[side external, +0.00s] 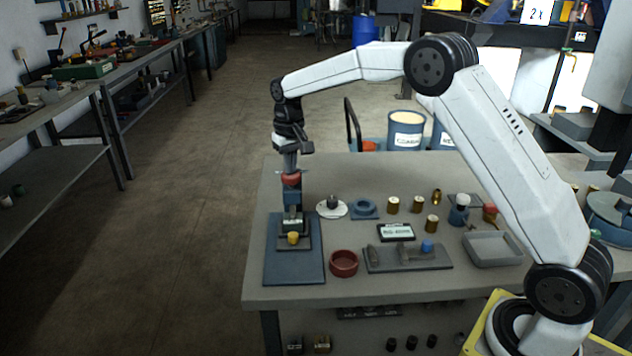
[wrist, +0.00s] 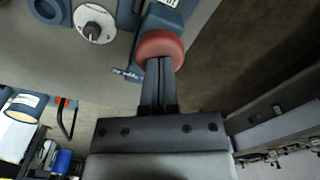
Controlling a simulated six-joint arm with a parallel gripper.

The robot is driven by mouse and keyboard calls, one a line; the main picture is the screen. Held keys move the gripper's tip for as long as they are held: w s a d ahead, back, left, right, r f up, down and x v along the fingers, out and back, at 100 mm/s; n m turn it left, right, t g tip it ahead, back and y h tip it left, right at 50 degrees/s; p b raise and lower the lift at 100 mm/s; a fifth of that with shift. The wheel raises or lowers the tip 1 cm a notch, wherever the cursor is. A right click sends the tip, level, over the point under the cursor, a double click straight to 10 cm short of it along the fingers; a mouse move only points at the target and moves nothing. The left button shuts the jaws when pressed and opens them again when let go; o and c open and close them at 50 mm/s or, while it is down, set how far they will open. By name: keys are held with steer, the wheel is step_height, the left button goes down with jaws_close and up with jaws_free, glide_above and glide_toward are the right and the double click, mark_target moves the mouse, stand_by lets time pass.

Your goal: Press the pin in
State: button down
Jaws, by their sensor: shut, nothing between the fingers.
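A blue upright press (side external: 292,202) stands on a blue base plate (side external: 275,268) at the table's left end. A red round knob (side external: 291,180) tops it; the knob also shows in the wrist view (wrist: 160,44). My gripper (side external: 290,170) points down over the knob, its fingers together with nothing between them. In the wrist view, the fingertips (wrist: 159,62) reach the knob's edge; I cannot tell whether they touch it. A small yellow piece (side external: 293,238) sits at the front foot of the press. I cannot make out a pin for certain.
A white disc with a dark knob (side external: 332,208) stands right of the press, with a red bowl (side external: 343,263) in front. Several brass cylinders, a grey fixture (side external: 408,257) and a grey tray (side external: 492,248) lie further right. The table's left edge is close to the base plate.

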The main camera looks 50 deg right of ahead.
steer(key=shift+s+f, duration=0.1)
steer(key=shift+f, duration=0.3)
steer(key=shift+r, duration=0.1)
steer(key=shift+r, duration=3.4)
steer(key=s+a+f+n+t, duration=0.1)
steer(key=s+f, duration=0.3)
steer(key=s, duration=0.5)
steer(key=s+a+f+n, duration=0.1)
steer(key=s+f, duration=0.3)
steer(key=s, duration=0.5)
steer(key=s+a+f+n+t, duration=0.1)
steer(key=s+a+f, duration=0.2)
steer(key=s, duration=0.6)
steer(key=shift+s+a+f+t, duration=0.15)
steer(key=shift+s+f+t, duration=0.15)
steer(key=shift+f, duration=0.3)
